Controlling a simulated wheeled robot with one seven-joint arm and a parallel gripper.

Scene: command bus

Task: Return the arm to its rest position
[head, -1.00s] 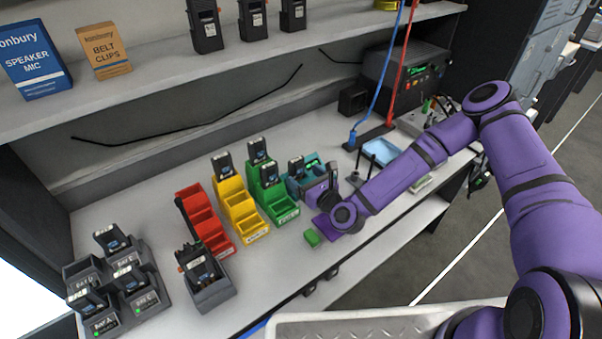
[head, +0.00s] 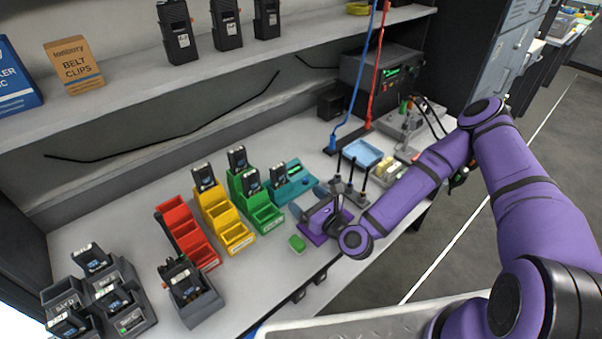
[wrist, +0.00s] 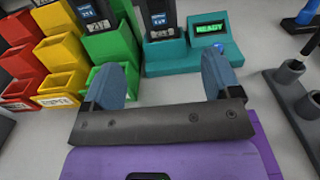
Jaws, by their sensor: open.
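My purple arm (head: 415,190) reaches from the right over the bench. My gripper (head: 312,203) is low over the bench, to the right of the green bin (head: 262,212). In the wrist view my gripper (wrist: 165,80) has its two blue-grey fingers spread wide apart with nothing between them. Beyond the fingertips stand a teal tester (wrist: 188,55) with a lit READY screen and the green bin (wrist: 110,48). The teal tester also shows in the head view (head: 293,187).
Antenna posts (head: 350,190), a blue tray (head: 362,153) and hanging cables are right and behind. A shelf (head: 200,80) overhangs the back.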

